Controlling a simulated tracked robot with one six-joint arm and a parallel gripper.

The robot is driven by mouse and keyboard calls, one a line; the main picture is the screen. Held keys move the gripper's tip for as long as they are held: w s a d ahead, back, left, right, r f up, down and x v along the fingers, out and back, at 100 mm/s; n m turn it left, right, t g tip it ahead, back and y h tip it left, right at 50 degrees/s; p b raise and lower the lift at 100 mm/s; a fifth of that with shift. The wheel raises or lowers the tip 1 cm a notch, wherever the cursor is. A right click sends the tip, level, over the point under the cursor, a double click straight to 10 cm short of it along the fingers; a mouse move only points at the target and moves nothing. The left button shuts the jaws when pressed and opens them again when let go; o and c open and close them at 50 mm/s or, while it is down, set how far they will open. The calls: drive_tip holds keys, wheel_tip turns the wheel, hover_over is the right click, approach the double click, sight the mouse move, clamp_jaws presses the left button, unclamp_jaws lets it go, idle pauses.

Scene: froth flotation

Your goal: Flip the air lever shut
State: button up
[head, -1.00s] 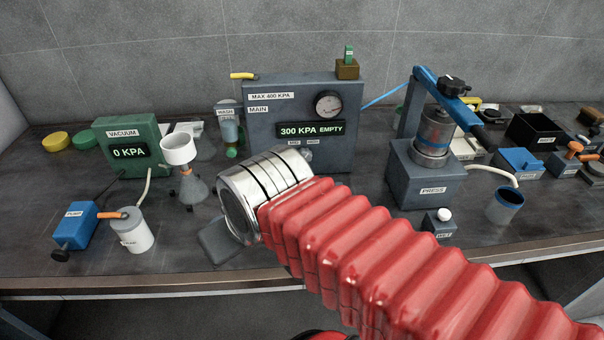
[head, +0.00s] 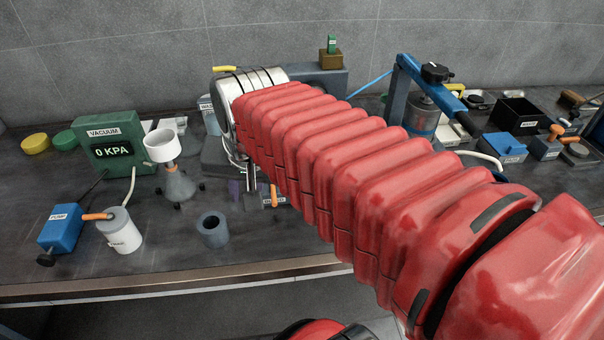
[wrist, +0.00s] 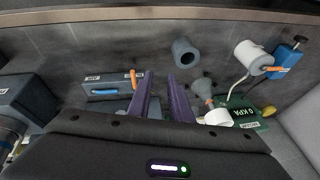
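The air lever, an orange handle (wrist: 133,78), stands up from a dark box (wrist: 114,83) that carries a small white label in the wrist view. The lever (head: 274,195) also shows in the head view, just right of the gripper and below my red arm. My gripper (wrist: 161,80) has two purple fingers set apart, with nothing between them. The lever is beside the left finger in the wrist view; whether they touch I cannot tell. My arm hides most of the box in the head view.
A grey hollow cylinder (head: 212,230) stands on the bench in front of the gripper. A white funnel on a flask (head: 162,146), the green vacuum unit (head: 112,143), a white canister (head: 120,232) and the blue pump (head: 62,228) stand left. The press (head: 425,112) is right.

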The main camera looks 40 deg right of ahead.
drive_tip(key=w+d+r+m+g, duration=0.1)
drive_tip(key=w+d+m, duration=0.3)
drive_tip(key=d+m, duration=1.2)
drive_tip(key=d+g, duration=0.1)
drive_tip(key=d, duration=0.1)
drive_tip(key=shift+d+m+g, duration=0.3)
drive_tip(key=f, duration=0.4)
drive_tip(key=w+d+f, duration=0.1)
drive_tip(key=f, duration=0.4)
drive_tip(key=w+f, duration=0.1)
drive_tip(key=f, duration=0.3)
drive_tip(key=shift+w+d+f, duration=0.1)
drive_tip(key=shift+d+f, duration=0.15)
drive_tip(key=shift+c, duration=0.5)
clamp_jaws()
